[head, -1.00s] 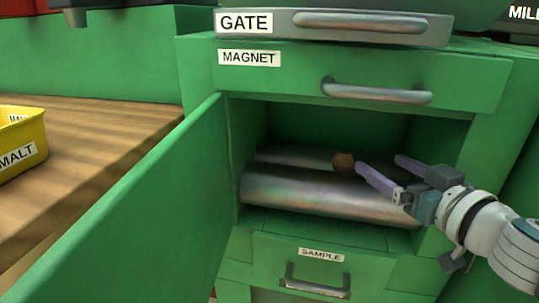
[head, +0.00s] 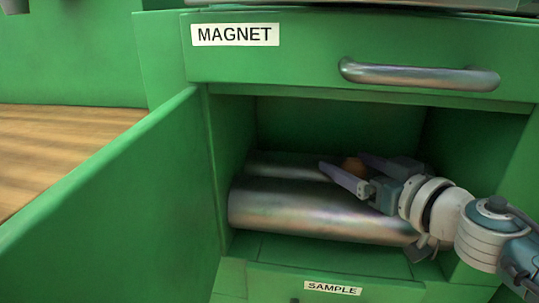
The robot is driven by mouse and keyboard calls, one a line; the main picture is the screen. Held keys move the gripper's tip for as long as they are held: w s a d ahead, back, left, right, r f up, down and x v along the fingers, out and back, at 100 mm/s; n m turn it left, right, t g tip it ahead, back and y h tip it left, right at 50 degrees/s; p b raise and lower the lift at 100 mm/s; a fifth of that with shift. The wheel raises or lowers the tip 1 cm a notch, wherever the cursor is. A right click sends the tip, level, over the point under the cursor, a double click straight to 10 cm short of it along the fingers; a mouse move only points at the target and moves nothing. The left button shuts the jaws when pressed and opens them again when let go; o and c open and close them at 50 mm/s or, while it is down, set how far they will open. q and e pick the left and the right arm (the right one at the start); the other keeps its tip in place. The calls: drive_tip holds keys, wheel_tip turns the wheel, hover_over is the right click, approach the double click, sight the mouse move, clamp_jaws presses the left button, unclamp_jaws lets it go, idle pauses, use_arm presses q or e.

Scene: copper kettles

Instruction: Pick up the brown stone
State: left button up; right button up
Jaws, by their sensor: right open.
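The brown stone (head: 353,167) is a small round lump resting at the metal rollers inside the open green compartment, in the head view. My right gripper (head: 341,167) reaches into the compartment from the right. Its two purple-grey fingers are apart, with the stone showing between them. The nearer finger and the gripper body hide part of the stone. I cannot tell whether a finger touches it.
Two shiny metal rollers (head: 320,210) lie across the compartment. An open green door (head: 110,210) stands on the left. The MAGNET drawer with its handle (head: 420,75) is above, the SAMPLE drawer (head: 333,288) below. A wooden surface (head: 50,145) is at the far left.

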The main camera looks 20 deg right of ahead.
drive_tip(key=shift+s, duration=0.1)
clamp_jaws()
idle(0.6)
